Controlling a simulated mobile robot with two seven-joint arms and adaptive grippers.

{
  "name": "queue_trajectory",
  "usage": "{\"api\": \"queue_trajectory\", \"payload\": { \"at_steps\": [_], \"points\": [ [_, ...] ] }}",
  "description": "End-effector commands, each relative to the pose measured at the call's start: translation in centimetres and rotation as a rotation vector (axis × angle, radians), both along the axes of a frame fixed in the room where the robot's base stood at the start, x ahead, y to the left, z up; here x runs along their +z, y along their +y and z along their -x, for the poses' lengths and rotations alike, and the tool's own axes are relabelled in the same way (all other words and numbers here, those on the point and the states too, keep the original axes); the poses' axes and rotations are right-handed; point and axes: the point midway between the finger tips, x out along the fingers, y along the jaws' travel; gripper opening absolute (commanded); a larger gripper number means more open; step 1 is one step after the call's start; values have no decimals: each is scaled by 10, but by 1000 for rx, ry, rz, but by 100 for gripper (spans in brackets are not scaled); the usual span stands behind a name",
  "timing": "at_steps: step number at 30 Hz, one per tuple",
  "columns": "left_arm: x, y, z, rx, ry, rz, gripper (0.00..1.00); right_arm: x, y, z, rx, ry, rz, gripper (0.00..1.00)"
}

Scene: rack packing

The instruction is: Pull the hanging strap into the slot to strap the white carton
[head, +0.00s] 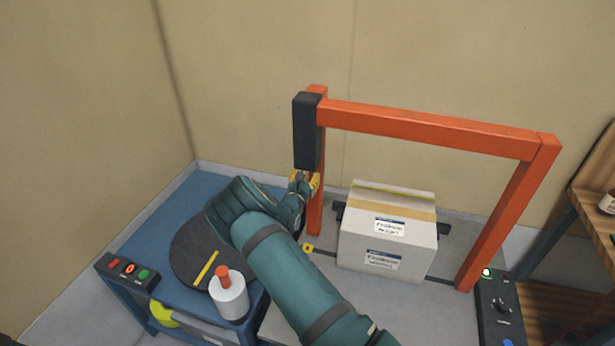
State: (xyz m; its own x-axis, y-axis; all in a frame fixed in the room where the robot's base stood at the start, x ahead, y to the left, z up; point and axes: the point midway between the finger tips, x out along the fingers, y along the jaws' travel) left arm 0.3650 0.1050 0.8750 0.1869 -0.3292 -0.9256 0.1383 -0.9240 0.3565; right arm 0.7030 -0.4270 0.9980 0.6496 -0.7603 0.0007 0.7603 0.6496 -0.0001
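The white carton (387,246) stands upright inside the orange strapping arch (430,130). It has brown tape on top, labels on its front, and a thin yellow-green band along its back top edge. A black strap head (307,132) sits on the arch's left post. My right gripper (302,183) is just below this head, left of the carton. Yellow parts show around its fingers; I cannot tell whether they belong to the strap, and the finger gap is too small to read. A yellow marker (307,247) lies by a dark slot line left of the carton. My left gripper is out of view.
A blue table (180,225) at the left holds a dark round turntable (187,250), a white cylinder with an orange top (229,295) and a button box (127,270). A control panel (497,310) and wooden shelf (590,215) stand right. My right arm covers the front middle.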

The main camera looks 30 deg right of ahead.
Motion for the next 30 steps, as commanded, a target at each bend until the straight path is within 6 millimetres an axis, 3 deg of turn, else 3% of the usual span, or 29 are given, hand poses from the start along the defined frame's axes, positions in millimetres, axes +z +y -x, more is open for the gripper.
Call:
{"api": "queue_trajectory", "payload": {
  "at_steps": [12, 15, 26, 30],
  "points": [
    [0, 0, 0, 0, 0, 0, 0, 0, -5, -4, 0, 1, -1, 33],
    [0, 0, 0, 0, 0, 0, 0, 0, -5, -4, 0, 1, -1, 0],
    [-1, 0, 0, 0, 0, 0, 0, -1, -5, -4, -1, 1, -1, 0],
    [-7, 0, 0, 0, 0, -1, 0, -10, -5, -4, -1, 1, -1, 0]
  ]
}}
